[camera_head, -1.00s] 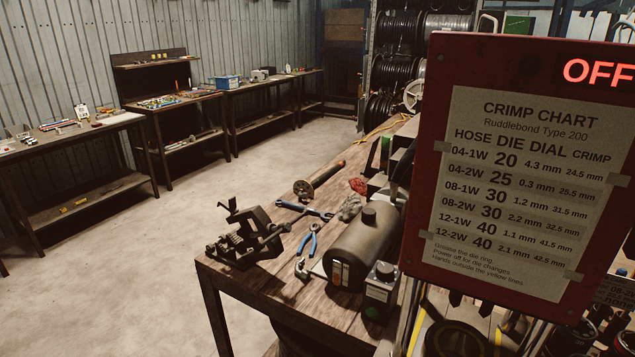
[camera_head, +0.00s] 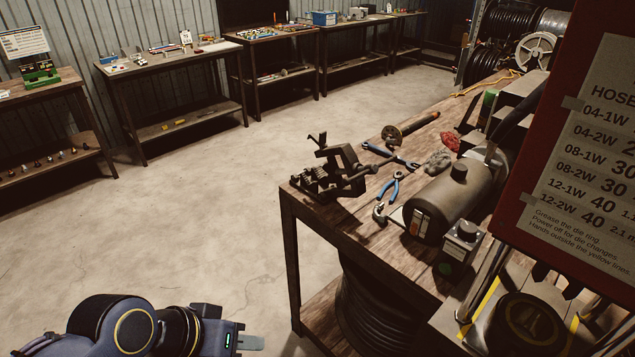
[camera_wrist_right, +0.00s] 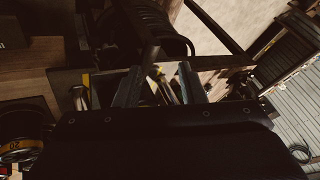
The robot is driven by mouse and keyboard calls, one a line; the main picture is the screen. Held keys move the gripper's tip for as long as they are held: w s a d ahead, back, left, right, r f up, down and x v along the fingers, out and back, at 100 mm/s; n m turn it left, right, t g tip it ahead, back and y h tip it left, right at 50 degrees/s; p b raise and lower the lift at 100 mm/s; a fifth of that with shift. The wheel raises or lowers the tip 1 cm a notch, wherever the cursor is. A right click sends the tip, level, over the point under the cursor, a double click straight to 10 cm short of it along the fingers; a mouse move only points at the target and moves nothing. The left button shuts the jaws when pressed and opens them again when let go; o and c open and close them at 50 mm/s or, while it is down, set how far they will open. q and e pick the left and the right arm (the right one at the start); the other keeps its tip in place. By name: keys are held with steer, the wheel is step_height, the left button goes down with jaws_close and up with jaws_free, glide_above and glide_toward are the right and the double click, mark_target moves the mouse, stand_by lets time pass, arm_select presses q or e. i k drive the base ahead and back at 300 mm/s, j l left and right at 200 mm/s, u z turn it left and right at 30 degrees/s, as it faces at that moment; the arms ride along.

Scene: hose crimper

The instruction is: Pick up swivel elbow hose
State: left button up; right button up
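I cannot make out a swivel elbow hose in either view. My left gripper (camera_head: 250,342) shows low in the head view, over the bare floor and left of the workbench. Its fingers are seen edge-on, so I cannot tell whether it is open. My right gripper (camera_wrist_right: 160,86) shows in the right wrist view with its two fingers apart, open. Dark frame bars and metal rods lie beyond the fingers; nothing is clearly held. My right gripper is not visible in the head view.
A wooden workbench (camera_head: 330,228) carries a vise (camera_head: 335,172), blue-handled pliers (camera_head: 389,187) and a dark cylindrical tank (camera_head: 455,205). A hose coil (camera_head: 372,312) sits beneath it. A red chart panel (camera_head: 520,212) blocks the right. Side tables (camera_head: 170,58) line the wall; the floor between is clear.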

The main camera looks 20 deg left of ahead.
mark_target(397, 134)
steer(key=i+j+u, duration=0.2)
steer(key=j, duration=0.15)
steer(key=i+j+u, duration=0.15)
steer(key=j, duration=0.2)
steer(key=i+j+u, duration=0.25)
steer(key=j+u, duration=0.2)
steer(key=i+j+u, duration=0.6)
steer(key=u, duration=0.35)
steer(key=i+j, duration=0.1)
steer(key=i, duration=0.4)
steer(key=i+z, duration=0.1)
steer(key=i, duration=0.4)
steer(key=i+l+z, duration=0.2)
steer(key=i+z, duration=0.6)
steer(key=z, duration=0.15)
steer(key=i+z, duration=0.45)
steer(key=i+j+z, duration=0.3)
steer(key=z, duration=0.2)
steer(key=i+l+z, duration=0.25)
steer(key=i+z, duration=0.15)
steer(key=i, duration=0.15)
steer(key=i+z, duration=0.4)
steer(key=i, duration=0.15)
steer(key=i+z, duration=0.4)
steer(key=i, duration=0.2)
steer(key=i+l+z, duration=0.3)
steer(key=i+l, duration=0.15)
steer(key=i, duration=0.15)
